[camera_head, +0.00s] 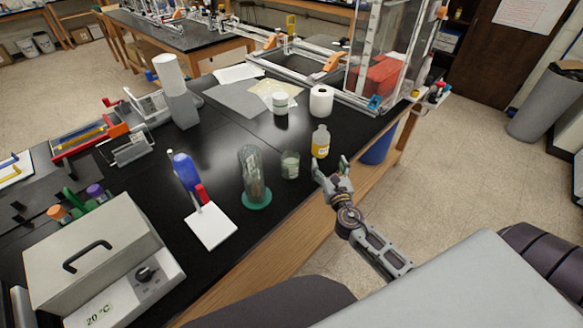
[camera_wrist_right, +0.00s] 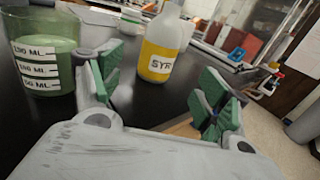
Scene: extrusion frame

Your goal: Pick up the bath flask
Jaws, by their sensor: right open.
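No vessel in view bears a readable "bath flask" label, so I cannot tell which one it is. A grey box with a closed, handled lid (camera_head: 92,250) and a "20 °C" label stands at the front left; its inside is hidden. A clear bottle with yellow contents (camera_head: 320,142) stands upright near the bench edge; in the right wrist view the bottle (camera_wrist_right: 159,48) reads "SYR". A beaker of pale green liquid (camera_head: 290,165) stands left of it, also in the wrist view (camera_wrist_right: 40,50). My right gripper (camera_head: 331,168) is open and empty, close in front of the bottle. My left gripper is out of view.
A tall glass vessel on a green base (camera_head: 255,178) stands left of the beaker. A blue bottle (camera_head: 185,170) and a white plate with a red-handled item (camera_head: 210,225) are farther left.

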